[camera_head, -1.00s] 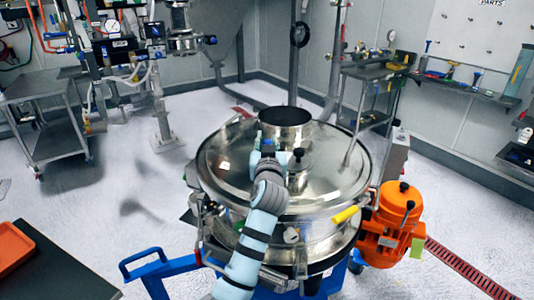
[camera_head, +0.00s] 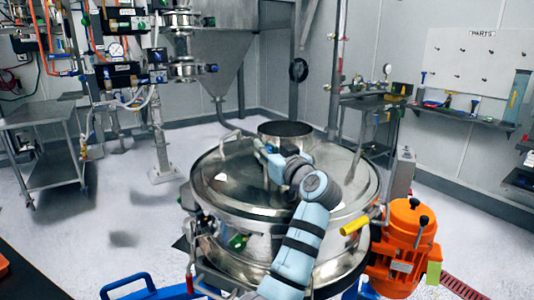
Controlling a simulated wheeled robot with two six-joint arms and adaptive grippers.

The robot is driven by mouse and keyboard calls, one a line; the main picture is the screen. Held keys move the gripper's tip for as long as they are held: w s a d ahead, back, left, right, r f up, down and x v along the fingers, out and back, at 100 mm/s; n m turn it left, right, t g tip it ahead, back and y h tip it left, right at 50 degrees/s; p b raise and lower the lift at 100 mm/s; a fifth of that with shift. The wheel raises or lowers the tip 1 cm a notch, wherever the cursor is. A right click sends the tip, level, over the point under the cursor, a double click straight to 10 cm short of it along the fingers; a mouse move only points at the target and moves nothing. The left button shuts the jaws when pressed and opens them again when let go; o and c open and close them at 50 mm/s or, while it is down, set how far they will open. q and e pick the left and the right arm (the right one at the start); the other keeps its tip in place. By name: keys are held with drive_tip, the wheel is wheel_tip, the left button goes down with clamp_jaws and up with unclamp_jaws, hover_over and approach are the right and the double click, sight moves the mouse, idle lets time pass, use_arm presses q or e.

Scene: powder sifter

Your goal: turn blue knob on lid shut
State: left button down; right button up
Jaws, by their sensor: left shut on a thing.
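The round steel lid (camera_head: 225,170) covers the sifter drum, with an open steel neck (camera_head: 285,130) at its back. My left gripper (camera_head: 262,150) is low over the lid, just left of and in front of the neck. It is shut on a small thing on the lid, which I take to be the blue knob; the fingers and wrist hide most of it. I cannot tell the knob's turn angle. My grey and light-blue arm crosses the front right of the lid. My right gripper is not in view.
An orange motor (camera_head: 405,235) stands right of the drum, beside a yellow handle (camera_head: 354,226). A metal handle (camera_head: 230,134) rises at the lid's left back. A blue frame (camera_head: 130,284) lies at the lower left.

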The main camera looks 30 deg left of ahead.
use_arm(q)
drive_tip(key=c, duration=1.4)
unclamp_jaws()
